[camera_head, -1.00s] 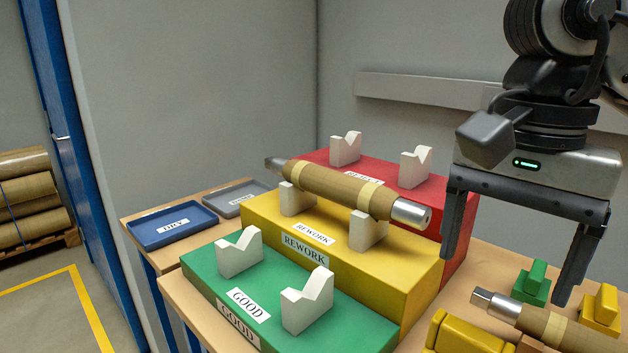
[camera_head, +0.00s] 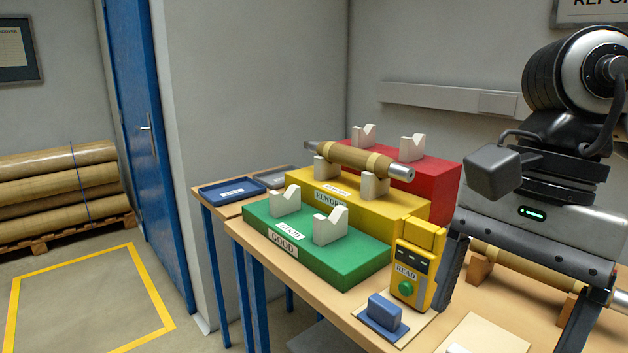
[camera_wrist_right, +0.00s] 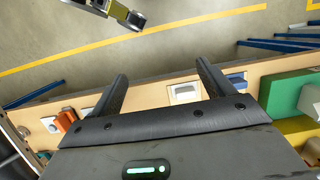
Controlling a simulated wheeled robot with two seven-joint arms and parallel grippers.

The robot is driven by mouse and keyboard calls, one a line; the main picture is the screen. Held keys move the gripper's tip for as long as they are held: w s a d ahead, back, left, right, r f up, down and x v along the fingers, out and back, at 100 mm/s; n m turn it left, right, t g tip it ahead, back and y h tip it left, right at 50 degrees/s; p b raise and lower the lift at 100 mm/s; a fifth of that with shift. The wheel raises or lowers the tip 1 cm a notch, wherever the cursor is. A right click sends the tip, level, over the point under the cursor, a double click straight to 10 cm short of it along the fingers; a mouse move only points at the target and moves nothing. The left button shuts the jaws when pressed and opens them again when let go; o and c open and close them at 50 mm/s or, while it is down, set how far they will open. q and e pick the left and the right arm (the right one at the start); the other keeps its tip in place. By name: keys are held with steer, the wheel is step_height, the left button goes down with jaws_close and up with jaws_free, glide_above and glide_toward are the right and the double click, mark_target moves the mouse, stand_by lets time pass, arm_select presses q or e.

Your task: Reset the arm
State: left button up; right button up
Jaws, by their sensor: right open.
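My right gripper (camera_head: 512,312) is open and empty at the right of the head view, above the table's right part. Its two dark fingers are spread wide and touch no object that I can make out. They also show in the right wrist view (camera_wrist_right: 162,72), over the table's edge. A brown wound bushing (camera_head: 350,154) with metal ends rests level on white V-supports on the yellow REWORK block (camera_head: 405,207). A dark jointed part at the top of the wrist view, possibly my left arm's end, is too cropped to read.
The green GOOD block (camera_head: 345,262) has empty supports; the red block (camera_head: 440,180) stands behind. A yellow reader (camera_head: 405,288) and blue block (camera_head: 384,312) stand near the front edge. Another brown roll (camera_head: 525,265) lies behind my right gripper.

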steer(key=s+a+r+m+g+y, duration=0.2)
steer(key=a+m+g+y, duration=0.65)
steer(key=a+y, duration=0.85)
steer(key=w+d+f+m+t+h, duration=0.1)
steer(key=w+d+f+m+t, duration=0.2)
steer(key=m+t, duration=0.7)
steer(key=w+d+f+m+t, duration=0.1)
steer(key=w+f+m+t, duration=0.35)
steer(key=m+t, duration=0.55)
steer(key=w+d+f+m+t+h, duration=0.1)
steer(key=w+f+m+t, duration=0.35)
steer(key=m, duration=0.75)
steer(key=d+f+m+t+h, duration=0.3)
steer(key=d+f+m+h, duration=0.2)
steer(key=f+m+h, duration=0.4)
steer(key=s+d+f+m+g+h, duration=0.2)
steer(key=s+f+m, duration=0.3)
steer(key=f, duration=0.5)
steer(key=s+d+f+m+g+h, duration=0.3)
steer(key=s+f, duration=0.4)
steer(key=f, duration=0.4)
steer(key=shift+d+f+m+g, duration=0.25)
steer(key=shift+d+m+g, duration=0.2)
steer(key=shift+m+g, duration=0.6)
